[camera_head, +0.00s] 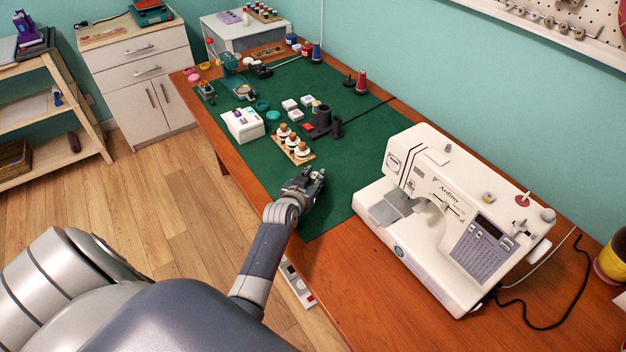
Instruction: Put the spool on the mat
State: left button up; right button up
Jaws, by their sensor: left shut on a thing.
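The green mat (345,170) covers much of the wooden table. My left gripper (316,174) is over the near part of the mat, left of the sewing machine. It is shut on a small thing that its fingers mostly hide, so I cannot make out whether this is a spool. I cannot tell whether that thing touches the mat. A red spool (361,83) stands at the mat's far right edge, and a blue spool (316,53) stands farther back. My right gripper is not in view.
A white sewing machine (440,213) stands right of my gripper. A wooden rack with several spools (302,150) lies just beyond it, beside a white box (243,124) and a dark holder (323,121). The mat between gripper and machine is clear. A yellow spool (611,262) stands far right.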

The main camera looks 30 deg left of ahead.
pick_arm(q)
jog(key=shift+f, duration=0.1)
jog(key=shift+f, duration=0.15)
jog(key=o, duration=0.7)
jog(key=shift+r, duration=0.35)
jog(key=shift+s+d, duration=0.1)
jog(key=shift+s, duration=0.3)
jog(key=v, duration=1.1)
jog(key=shift+s, duration=0.1)
